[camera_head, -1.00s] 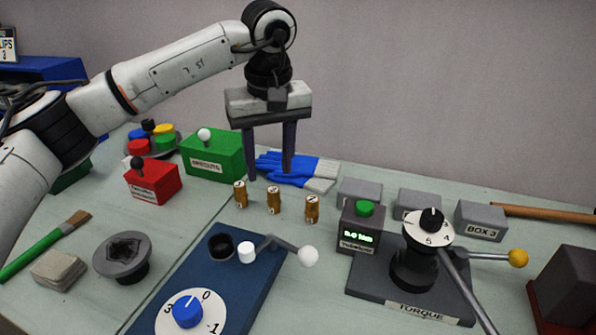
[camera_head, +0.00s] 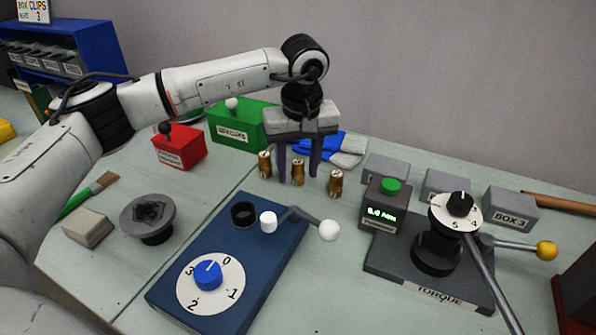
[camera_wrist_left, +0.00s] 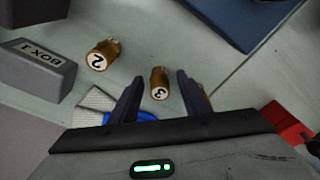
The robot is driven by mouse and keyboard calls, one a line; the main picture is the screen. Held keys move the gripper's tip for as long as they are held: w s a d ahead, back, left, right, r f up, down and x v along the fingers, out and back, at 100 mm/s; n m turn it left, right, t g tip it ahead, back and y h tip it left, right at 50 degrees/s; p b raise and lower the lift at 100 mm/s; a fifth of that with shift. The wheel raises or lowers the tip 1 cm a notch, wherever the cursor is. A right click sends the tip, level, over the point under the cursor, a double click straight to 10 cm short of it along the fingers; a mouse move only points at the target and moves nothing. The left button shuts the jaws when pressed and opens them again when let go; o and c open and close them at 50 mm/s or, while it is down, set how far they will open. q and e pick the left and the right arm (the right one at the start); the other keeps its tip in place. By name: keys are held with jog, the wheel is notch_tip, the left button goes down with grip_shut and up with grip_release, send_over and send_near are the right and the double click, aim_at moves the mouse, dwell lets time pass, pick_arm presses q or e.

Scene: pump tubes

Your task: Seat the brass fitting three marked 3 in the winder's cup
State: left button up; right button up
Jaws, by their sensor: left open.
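Brass fitting three (camera_head: 298,174), marked 3 in the left wrist view (camera_wrist_left: 159,84), stands upright in the middle of a row of brass fittings. My left gripper (camera_head: 298,178) is open and lowered over it, with one finger on each side. In the left wrist view the gripper (camera_wrist_left: 160,77) shows gaps beside the fitting. The fitting marked 2 (camera_wrist_left: 99,56) stands to the right in the head view (camera_head: 335,184). Another fitting (camera_head: 265,165) stands to the left. The black cup (camera_head: 243,215) on the blue winder base (camera_head: 262,248) looks empty. My right gripper is out of view.
The winder has a white-knobbed crank (camera_head: 329,230) and a blue dial (camera_head: 208,274). A torque stand (camera_head: 440,245) and display box (camera_head: 385,205) are at right. Grey boxes (camera_head: 510,208) stand behind. Green (camera_head: 240,127) and red (camera_head: 180,147) boxes and gloves (camera_head: 345,150) are near the arm.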

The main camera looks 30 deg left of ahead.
pick_arm(q)
grip_shut()
